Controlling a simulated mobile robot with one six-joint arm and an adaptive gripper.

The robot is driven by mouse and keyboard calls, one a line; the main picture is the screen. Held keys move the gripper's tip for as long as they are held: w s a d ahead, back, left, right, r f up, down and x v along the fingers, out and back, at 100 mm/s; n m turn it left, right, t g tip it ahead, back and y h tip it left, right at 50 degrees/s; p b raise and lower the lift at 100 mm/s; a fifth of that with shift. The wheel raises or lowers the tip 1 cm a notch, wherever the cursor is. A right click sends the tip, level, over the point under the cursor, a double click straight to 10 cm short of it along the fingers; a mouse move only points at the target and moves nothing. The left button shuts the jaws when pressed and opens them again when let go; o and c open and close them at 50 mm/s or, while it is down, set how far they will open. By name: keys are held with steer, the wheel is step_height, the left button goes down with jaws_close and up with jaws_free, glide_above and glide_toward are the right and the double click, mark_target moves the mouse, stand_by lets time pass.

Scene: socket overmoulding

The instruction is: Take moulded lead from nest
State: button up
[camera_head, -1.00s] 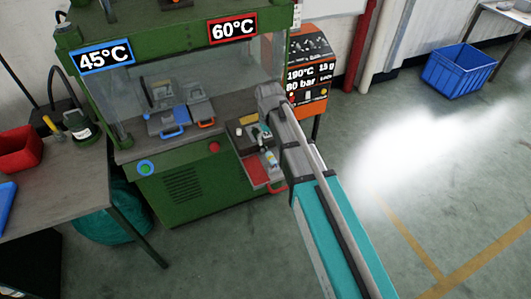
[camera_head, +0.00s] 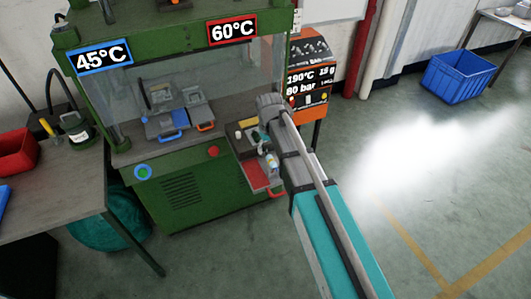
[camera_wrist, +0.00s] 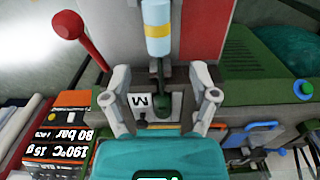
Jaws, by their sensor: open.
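My gripper (camera_wrist: 160,74) is open, with one finger on each side of a dark slim part and nothing clamped between them. This dark part (camera_wrist: 153,113), which looks like the moulded lead, has a rounded end beside a pale plate marked M (camera_wrist: 138,101), apparently the nest. A pale blue cylinder with a yellow band (camera_wrist: 158,32) stands just beyond, in line with it. I cannot tell whether the two are joined. In the head view my wrist (camera_head: 270,106) is over the small side shelf at the green press (camera_head: 190,190), and the arm hides part of the shelf.
The orange-black injection unit (camera_head: 310,84) stands behind the arm. Blue-handled and orange-handled mould parts (camera_head: 180,117) sit in the press. Open floor lies to the right, with a blue crate (camera_head: 458,74) behind.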

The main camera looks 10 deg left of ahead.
mark_target(269, 156)
steer(key=shift+w+d+f+b, duration=0.1)
steer(key=shift+f+b, duration=2.35)
steer(key=shift+f, duration=0.1)
jaws_close()
